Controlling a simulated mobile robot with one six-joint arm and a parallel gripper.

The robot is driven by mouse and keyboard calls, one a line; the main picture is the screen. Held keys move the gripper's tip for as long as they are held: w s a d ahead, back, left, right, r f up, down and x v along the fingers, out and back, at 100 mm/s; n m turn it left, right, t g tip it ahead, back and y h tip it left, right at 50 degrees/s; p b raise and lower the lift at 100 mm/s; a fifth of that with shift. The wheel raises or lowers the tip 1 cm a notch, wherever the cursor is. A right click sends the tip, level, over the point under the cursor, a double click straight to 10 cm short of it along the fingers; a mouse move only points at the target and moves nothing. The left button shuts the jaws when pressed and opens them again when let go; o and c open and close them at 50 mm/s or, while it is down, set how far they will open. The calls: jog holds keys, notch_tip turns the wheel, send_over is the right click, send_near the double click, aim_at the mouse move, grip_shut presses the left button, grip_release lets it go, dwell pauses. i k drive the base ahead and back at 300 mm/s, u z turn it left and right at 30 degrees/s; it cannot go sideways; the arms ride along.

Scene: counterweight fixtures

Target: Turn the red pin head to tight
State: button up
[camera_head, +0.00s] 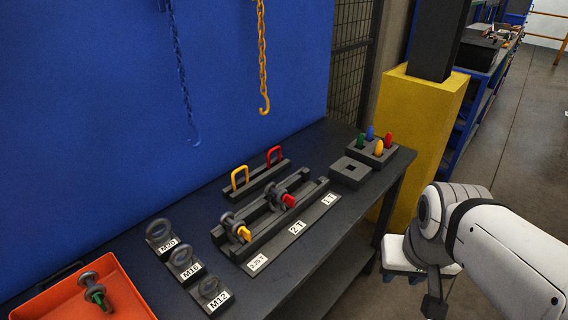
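The red pin head (289,201) sticks out from the front of a grey shackle (277,189) on the dark rack (318,193). The shackle is in the rack's middle part, behind the label 2T. A yellow pin head (244,234) is on another grey shackle to its left, behind the label 3.25T. My gripper (434,304) is at the lower right, beyond the bench's right edge and well apart from the red pin head. Only its dark side shows, so the fingers' opening cannot be made out. The exact turn of the red pin head cannot be told.
An orange tray (62,311) at left holds a shackle with a green pin. Ring stands labelled M20, M16 and M12 (210,294) stand beside it. Behind the rack are yellow and red bows. Colored pegs (379,146) stand in a block at right. Chains hang above. A yellow post base (411,130) stands beyond.

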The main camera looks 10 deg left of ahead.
aim_at(290, 201)
jog(key=u, duration=1.2)
jog(key=k, duration=0.95)
jog(key=z, duration=0.25)
jog(key=i, duration=1)
jog(key=z, duration=0.1)
